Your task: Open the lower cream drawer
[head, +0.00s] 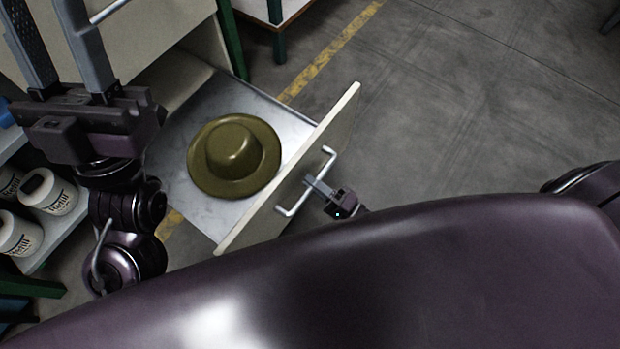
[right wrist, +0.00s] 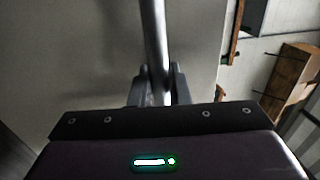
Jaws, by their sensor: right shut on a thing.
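The lower cream drawer (head: 335,120) is pulled out of its cabinet, and its grey metal floor shows in the head view. An olive-green hat (head: 235,152) lies in it, brim down. My right gripper (head: 314,184) is shut on the drawer's silver bar handle (head: 327,158), near its middle. The handle (right wrist: 154,35) also runs between the fingers in the right wrist view. My left gripper (head: 72,85) is at the upper left of the head view, its two long fingers apart, in front of the cabinet. I see nothing between those fingers within the picture.
The cream cabinet (head: 150,35) stands behind the drawer, with another silver handle at the top left. White refill jars (head: 48,192) stand on a shelf at the left. A yellow line (head: 330,50) marks the grey floor, which is clear at the right.

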